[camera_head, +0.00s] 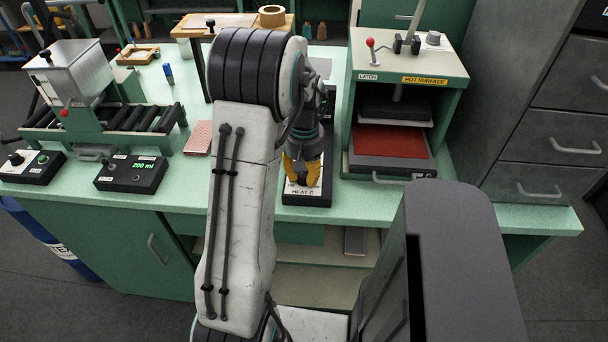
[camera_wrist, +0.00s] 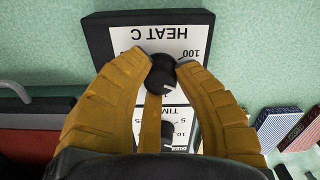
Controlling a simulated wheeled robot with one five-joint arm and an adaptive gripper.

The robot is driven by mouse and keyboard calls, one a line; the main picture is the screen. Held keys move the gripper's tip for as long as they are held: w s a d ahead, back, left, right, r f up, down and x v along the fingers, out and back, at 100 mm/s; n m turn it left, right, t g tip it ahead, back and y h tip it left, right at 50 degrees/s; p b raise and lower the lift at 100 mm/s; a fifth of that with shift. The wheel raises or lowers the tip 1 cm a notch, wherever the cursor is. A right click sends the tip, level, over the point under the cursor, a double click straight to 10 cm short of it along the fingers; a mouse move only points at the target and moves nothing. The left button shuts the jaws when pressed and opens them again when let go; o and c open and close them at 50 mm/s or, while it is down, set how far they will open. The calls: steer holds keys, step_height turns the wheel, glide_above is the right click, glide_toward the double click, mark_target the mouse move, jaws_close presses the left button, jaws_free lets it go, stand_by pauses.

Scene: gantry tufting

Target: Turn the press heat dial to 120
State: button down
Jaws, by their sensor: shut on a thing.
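The heat dial (camera_wrist: 163,75) is a round black knob on a white plate marked HEAT C, seen upside down in the wrist view, with 100 readable beside it. My gripper (camera_wrist: 165,66) is shut on the dial, one yellow finger on each side. The fingers hide much of the scale, and I cannot read the dial's setting. In the head view my gripper (camera_head: 301,172) points down at the control box (camera_head: 305,199), and the dial is hidden there. The press (camera_head: 405,80) stands just right of the box, with a red pad on its lower plate.
A second knob (camera_wrist: 168,132), by a TIME scale, sits on the same box under my gripper. The press has a HOT SURFACE label (camera_head: 425,80) and a front handle (camera_head: 391,180).

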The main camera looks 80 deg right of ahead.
mark_target(304, 174)
steer(key=shift+a+f+m, duration=0.1)
steer(key=shift+f+m, duration=0.05)
steer(key=shift+m, duration=0.55)
steer(key=c, duration=0.8)
jaws_free()
steer(key=shift+c, duration=0.2)
step_height(304, 174, up, 12)
stand_by(0.7)
